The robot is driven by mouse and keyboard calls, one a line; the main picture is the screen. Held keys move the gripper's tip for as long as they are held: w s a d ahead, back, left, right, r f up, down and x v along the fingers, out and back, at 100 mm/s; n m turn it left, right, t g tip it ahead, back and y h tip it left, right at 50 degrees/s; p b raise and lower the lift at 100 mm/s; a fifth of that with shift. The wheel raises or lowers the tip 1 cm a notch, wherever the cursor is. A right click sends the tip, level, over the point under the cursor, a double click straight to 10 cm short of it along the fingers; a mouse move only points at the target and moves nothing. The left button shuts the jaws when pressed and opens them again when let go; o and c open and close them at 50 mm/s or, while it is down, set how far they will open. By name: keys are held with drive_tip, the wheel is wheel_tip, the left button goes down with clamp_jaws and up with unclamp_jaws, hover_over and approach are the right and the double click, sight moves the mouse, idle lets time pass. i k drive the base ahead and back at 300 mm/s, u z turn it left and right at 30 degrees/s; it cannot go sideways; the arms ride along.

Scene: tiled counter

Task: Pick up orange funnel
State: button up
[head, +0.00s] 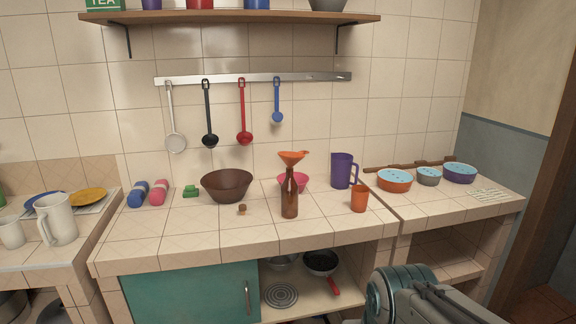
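The bottle stands near the middle of the tiled counter (180,230). The funnel's lower spout is hidden in the bottle neck. Part of my arm shows at the bottom right, below and in front of the counter. My gripper's fingers are not in view.
A pink bowl (300,182) is just behind the bottle and a brown bowl (227,186) is to its left. A purple pitcher (342,171) and orange cup (359,199) stand to the right. Ladles hang from a rail (250,77) above. The front counter is mostly clear.

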sight(290, 158)
drive_tip(key=u, duration=0.65)
drive_tip(key=i, duration=1.15)
drive_tip(key=z, duration=0.05)
